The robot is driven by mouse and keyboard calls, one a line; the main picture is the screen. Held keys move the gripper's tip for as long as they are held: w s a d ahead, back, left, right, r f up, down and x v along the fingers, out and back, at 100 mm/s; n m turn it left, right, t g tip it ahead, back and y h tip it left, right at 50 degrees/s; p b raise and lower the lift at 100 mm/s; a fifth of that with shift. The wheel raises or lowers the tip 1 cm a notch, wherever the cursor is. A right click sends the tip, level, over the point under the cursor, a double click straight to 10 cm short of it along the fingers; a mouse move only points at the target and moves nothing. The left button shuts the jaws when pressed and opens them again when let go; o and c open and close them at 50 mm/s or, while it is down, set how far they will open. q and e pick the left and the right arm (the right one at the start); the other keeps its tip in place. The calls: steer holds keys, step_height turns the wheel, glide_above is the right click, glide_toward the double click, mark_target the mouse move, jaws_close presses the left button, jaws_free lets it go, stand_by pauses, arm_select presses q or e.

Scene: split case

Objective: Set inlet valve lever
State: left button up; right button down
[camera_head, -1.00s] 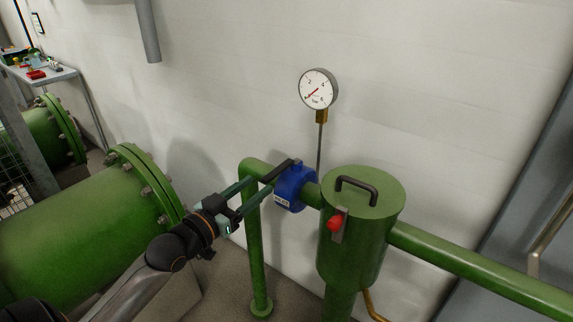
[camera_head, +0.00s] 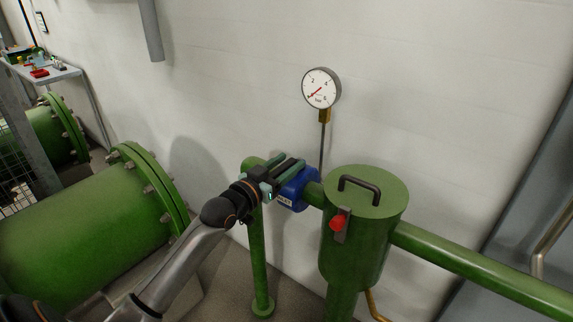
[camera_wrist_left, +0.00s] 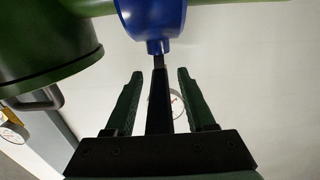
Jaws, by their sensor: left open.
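The blue inlet valve body (camera_head: 297,190) sits in the green pipe beside the green strainer pot (camera_head: 360,235). It also shows at the top of the left wrist view (camera_wrist_left: 152,18). Its black lever (camera_wrist_left: 159,100) runs from the valve stem back between the fingers of my left gripper (camera_wrist_left: 160,73). The gripper is open, one green finger on each side of the lever, with visible gaps on both sides. In the head view my left gripper (camera_head: 289,166) is above and beside the valve and hides most of the lever. My right gripper is not in view.
A pressure gauge (camera_head: 321,88) stands on a thin stem behind the valve, near the white wall. The pot has a black top handle (camera_head: 360,185) and a red knob (camera_head: 338,223). A large green flanged vessel (camera_head: 90,215) is at the left.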

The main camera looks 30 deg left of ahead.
arm_select(q)
steer(key=shift+c, duration=0.3)
jaws_close()
stand_by(1.1)
